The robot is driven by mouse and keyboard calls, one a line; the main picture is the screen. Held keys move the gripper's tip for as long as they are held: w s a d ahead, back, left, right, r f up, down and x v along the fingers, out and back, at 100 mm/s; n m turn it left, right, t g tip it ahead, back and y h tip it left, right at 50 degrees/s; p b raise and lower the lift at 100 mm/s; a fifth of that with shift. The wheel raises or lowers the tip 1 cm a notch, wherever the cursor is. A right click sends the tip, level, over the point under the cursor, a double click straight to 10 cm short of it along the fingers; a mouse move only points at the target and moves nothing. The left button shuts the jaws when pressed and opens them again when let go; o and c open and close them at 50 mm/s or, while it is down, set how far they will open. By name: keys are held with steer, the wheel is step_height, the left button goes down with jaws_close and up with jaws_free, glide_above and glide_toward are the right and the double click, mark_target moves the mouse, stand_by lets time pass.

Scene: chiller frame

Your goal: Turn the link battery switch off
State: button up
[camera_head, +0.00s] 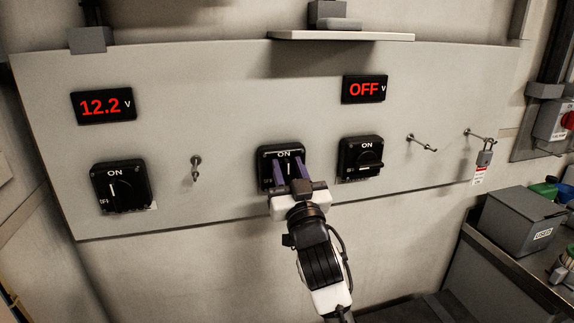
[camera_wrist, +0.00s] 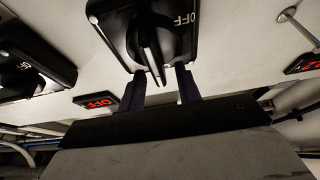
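The middle rotary switch (camera_head: 266,157), black with an ON label at its top, sits on the grey panel between two similar switches; I take it as the link switch. In the wrist view its black housing (camera_wrist: 108,12) fills the top, its OFF label to the right. Its handle (camera_wrist: 150,50) stands upright in that view, in line with ON. My gripper (camera_head: 291,163) is open in front of it. In the wrist view the dark fingers (camera_wrist: 161,76) stand on either side of the handle's near end, with visible gaps; contact cannot be seen.
The left switch (camera_head: 121,187) has an upright handle under a 12.2 V display (camera_head: 103,105). The right switch (camera_head: 361,158) has a level handle under an OFF display (camera_head: 365,89). Hooks (camera_head: 196,167) stick out; a padlock (camera_head: 485,157) with a tag hangs far right. A shelf (camera_head: 340,37) juts out above.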

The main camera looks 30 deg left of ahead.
steer(key=shift+s+d, duration=0.1)
jaws_close()
steer(key=shift+n+g+y+b, duration=0.3)
steer(key=shift+n+b, duration=0.2)
steer(key=shift+b, duration=0.1)
steer(key=n+b, duration=0.1)
steer(key=n+g+b, duration=0.1)
steer(key=n, duration=0.1)
steer(key=n+y+b, duration=0.1)
steer(key=b, duration=0.1)
steer(key=shift+s+a+f+g, duration=0.2)
steer(key=shift+f+g, duration=0.05)
steer(key=shift+g, duration=0.15)
steer(key=n+g+b, duration=0.1)
steer(key=n+b, duration=0.1)
steer(key=n, duration=0.2)
steer(key=n+g+b, duration=0.1)
steer(key=n+g, duration=0.1)
steer(key=n, duration=0.2)
steer(key=s+a+n+g+b, duration=0.1)
steer(key=n+g+b, duration=0.1)
steer(key=n, duration=0.2)
steer(key=shift+f+b, duration=0.3)
steer(key=n+g, duration=0.1)
steer(key=n, duration=0.1)
steer(key=f+n+g+h+p, duration=0.1)
steer(key=n, duration=0.2)
steer(key=shift+n, duration=0.4)
